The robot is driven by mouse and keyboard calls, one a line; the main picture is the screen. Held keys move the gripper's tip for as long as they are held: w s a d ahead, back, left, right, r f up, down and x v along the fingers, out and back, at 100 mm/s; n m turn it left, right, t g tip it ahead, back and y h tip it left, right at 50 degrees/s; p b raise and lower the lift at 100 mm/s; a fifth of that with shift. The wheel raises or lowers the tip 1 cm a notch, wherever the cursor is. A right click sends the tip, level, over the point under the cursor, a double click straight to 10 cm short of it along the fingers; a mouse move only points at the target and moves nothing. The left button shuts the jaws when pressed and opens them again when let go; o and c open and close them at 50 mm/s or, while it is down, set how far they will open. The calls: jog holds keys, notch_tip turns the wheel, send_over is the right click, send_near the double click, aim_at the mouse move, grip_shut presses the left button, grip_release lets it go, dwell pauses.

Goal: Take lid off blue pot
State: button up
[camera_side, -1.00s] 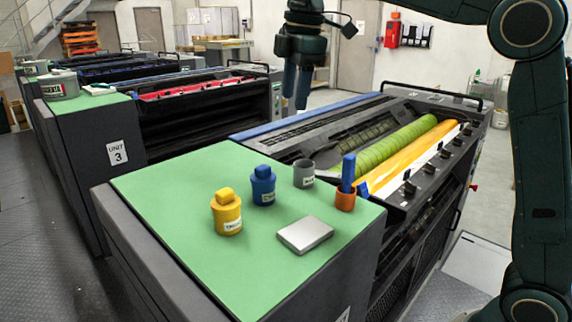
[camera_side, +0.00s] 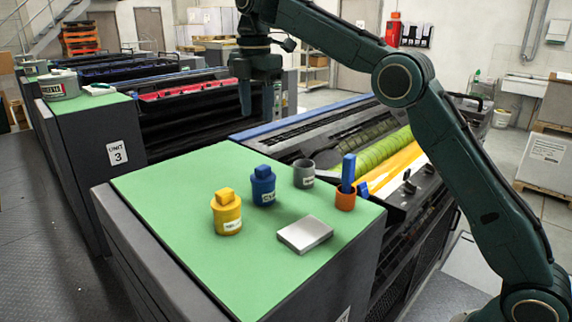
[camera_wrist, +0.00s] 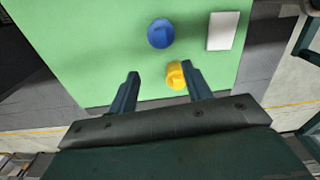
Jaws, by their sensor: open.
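The blue pot (camera_side: 263,191) stands upright on the green top of the ink unit, with its blue lid (camera_side: 263,172) on. In the wrist view the blue lid (camera_wrist: 161,33) shows from above, ahead of my fingers. The yellow pot (camera_side: 227,216), also lidded, stands in front of it to the left. My gripper (camera_side: 258,102) is open and empty, high above and behind the pots in the side view. In the wrist view my gripper (camera_wrist: 158,80) has its fingers spread, with the yellow lid (camera_wrist: 176,75) appearing beside the right finger.
A grey open cup (camera_side: 304,174), an orange cup (camera_side: 345,200) holding a blue upright object (camera_side: 348,172), and a flat silvery block (camera_side: 305,235) share the green top (camera_side: 170,190). Its left and front parts are clear. Rollers (camera_side: 385,150) lie behind to the right.

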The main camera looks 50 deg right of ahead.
jog(key=shift+f, duration=0.1)
send_over(261, 167)
jog(key=shift+a+f, duration=0.15)
jog(key=shift+f, duration=4)
jog(key=shift+f, duration=0.15)
jog(key=shift+s+f, duration=0.1)
jog(key=shift+f, duration=2.35)
jog(key=c, duration=1.1)
jog(key=shift+o, duration=0.2)
notch_tip(261, 167, up, 10)
